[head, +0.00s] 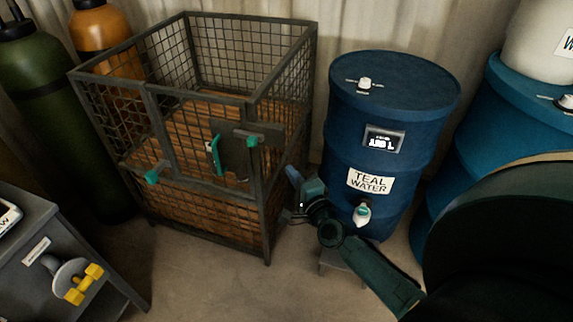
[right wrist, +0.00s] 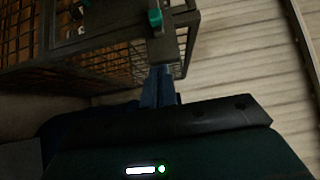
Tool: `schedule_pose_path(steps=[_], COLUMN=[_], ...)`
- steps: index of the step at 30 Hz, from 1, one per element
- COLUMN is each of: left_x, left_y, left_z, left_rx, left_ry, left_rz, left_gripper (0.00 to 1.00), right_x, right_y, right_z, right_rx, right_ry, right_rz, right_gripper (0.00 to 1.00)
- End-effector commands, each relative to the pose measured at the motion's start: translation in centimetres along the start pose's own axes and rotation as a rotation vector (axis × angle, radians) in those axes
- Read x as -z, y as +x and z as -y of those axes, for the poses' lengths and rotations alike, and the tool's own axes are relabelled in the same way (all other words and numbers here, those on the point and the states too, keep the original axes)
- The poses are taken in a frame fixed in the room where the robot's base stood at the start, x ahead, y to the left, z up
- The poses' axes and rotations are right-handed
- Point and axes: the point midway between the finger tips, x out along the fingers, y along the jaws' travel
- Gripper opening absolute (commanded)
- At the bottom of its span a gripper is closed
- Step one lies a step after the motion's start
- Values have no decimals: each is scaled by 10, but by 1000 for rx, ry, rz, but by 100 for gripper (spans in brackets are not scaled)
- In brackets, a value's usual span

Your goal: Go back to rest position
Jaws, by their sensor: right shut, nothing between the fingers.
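My right gripper (head: 296,178) is in front of the wire cage (head: 205,205), near its right front corner, and left of the blue barrel labelled teal water. In the right wrist view the right gripper (right wrist: 160,75) is shut with nothing held, its blue fingers pointing toward the cage frame. I cannot tell whether the fingertips touch the frame. My right arm reaches in from the lower right. My left gripper is not in view.
The teal water barrel (head: 390,130) stands close to my right arm, its tap (head: 362,213) facing forward. A second blue barrel (head: 530,130) is at right. Gas cylinders (head: 50,110) stand at left. A grey cabinet (head: 60,265) with a yellow valve is at lower left. Floor is clear between.

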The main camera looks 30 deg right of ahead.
Motion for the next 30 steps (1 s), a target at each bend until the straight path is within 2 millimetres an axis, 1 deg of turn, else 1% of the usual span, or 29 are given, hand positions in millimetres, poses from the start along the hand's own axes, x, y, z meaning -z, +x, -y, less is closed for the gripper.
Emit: schedule_pose_path(steps=[3, 17, 20, 23, 25, 26, 27, 29, 30], left_x=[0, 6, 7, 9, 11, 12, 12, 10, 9], left_y=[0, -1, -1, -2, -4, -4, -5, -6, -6], left_z=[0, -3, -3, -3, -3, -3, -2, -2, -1], left_rx=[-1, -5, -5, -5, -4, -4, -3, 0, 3], left_ry=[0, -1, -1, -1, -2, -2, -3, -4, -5], left_rz=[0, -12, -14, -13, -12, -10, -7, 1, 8], left_gripper=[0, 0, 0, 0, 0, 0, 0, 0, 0], right_x=[0, 0, -4, -25, -52, -64, -80, -102, -115], right_y=[-4, -4, -7, -23, -45, -57, -75, -102, -121], right_z=[0, 0, -1, -8, -17, -22, -29, -38, -44], right_rx=[0, 0, -6, -36, -69, -85, -104, -128, -141], right_ry=[0, 0, -22, -153, -322, -411, -540, -736, -864], right_rz=[-1, -1, 12, 80, 171, 217, 282, 381, 444], right_gripper=[0, 0, 0, 0, 0, 0, 0, 0, 0])
